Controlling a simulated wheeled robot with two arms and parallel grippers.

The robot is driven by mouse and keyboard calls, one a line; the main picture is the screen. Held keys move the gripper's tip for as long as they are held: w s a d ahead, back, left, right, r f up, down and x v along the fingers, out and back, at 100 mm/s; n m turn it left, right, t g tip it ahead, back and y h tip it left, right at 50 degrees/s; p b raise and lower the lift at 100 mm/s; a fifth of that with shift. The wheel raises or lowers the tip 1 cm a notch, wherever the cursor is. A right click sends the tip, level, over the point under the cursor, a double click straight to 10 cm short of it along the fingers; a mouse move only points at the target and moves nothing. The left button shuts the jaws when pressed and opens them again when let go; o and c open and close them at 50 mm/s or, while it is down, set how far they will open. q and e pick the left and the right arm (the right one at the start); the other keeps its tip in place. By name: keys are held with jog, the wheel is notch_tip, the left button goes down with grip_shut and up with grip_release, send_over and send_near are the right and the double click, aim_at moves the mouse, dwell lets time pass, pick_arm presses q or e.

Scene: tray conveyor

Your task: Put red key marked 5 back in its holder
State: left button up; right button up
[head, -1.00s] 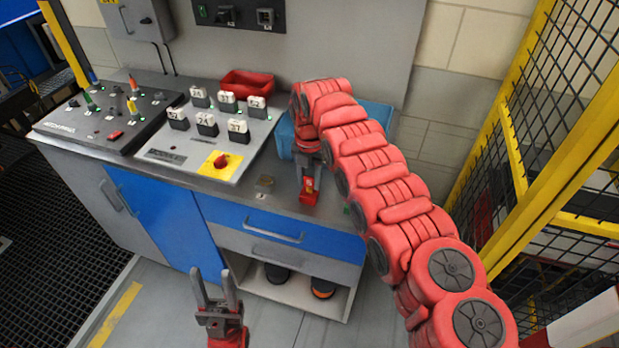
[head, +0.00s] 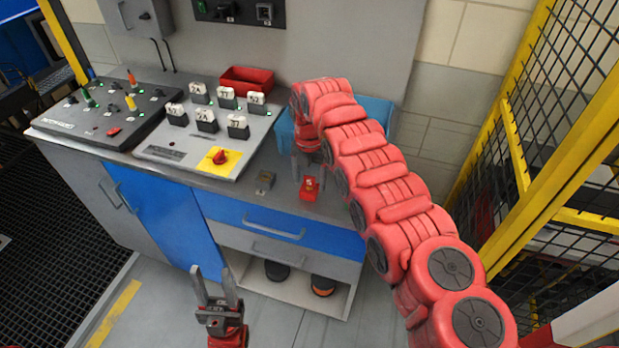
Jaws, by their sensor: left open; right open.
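The red key with a pale mark like a 5 (head: 310,188) is at the front edge of the grey console top, right of centre. My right gripper (head: 308,172) is open, pointing down, with its fingers apart just behind and beside the key. Whether they touch it I cannot tell. A small grey-brown block (head: 265,182) on the worktop left of the key may be a key holder; its details are too small to tell. My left gripper (head: 216,287) is open and empty, low in front of the cabinet, fingers pointing up in the picture.
A panel with several white-topped numbered switches (head: 207,121) and a red knob on a yellow plate (head: 219,157) lie to the left. A red bin (head: 247,80) and a blue box (head: 375,108) stand behind. A yellow-framed mesh fence (head: 510,150) bounds the right.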

aim_at(309, 176)
notch_tip(309, 176, up, 5)
jog(key=shift+a+r+b, duration=0.1)
jog(key=shift+b, duration=0.6)
notch_tip(309, 176, up, 4)
jog(key=shift+r+p, duration=0.15)
jog(key=shift+p, duration=0.9)
notch_tip(309, 176, up, 8)
jog(key=p, duration=0.8)
